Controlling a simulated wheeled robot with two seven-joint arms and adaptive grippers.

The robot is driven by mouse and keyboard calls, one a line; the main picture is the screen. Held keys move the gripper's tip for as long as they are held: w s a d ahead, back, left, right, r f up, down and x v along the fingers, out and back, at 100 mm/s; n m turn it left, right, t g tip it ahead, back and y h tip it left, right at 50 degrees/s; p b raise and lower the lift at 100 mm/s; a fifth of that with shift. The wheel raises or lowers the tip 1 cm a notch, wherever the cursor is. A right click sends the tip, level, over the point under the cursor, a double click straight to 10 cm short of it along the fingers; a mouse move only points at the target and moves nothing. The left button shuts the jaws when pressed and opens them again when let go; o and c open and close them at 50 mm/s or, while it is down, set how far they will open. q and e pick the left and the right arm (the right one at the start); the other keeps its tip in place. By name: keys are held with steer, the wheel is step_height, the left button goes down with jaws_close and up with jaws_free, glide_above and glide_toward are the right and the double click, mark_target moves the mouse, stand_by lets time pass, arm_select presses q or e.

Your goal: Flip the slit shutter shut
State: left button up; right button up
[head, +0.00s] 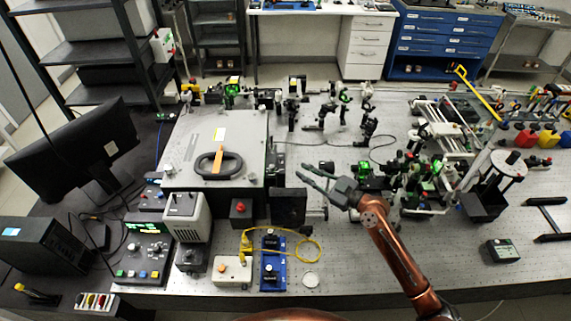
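A dark square block (288,207) stands at the front right corner of the large grey spectrometer housing (240,130). A short rod sticks out from its right side. It may carry the slit shutter, but I cannot make out a shutter flap or its position. My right gripper (304,172) is above and just right of this block, pointing left toward the housing's right side. Its two fingers are apart with nothing between them. Whether it touches anything is not clear. My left gripper is not in view.
A black ring with an orange bar (217,161) lies on the housing lid. A yellow cable (310,250) loops near a blue plate (272,272). Optical mounts crowd the bench right of my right gripper. The bench front, around a small white disc (311,279), is fairly clear.

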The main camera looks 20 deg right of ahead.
mark_target(281, 160)
steer(key=p+x, duration=0.2)
steer(key=x, duration=0.6)
steer(key=shift+s+a, duration=0.15)
steer(key=shift+a, duration=0.05)
jaws_close()
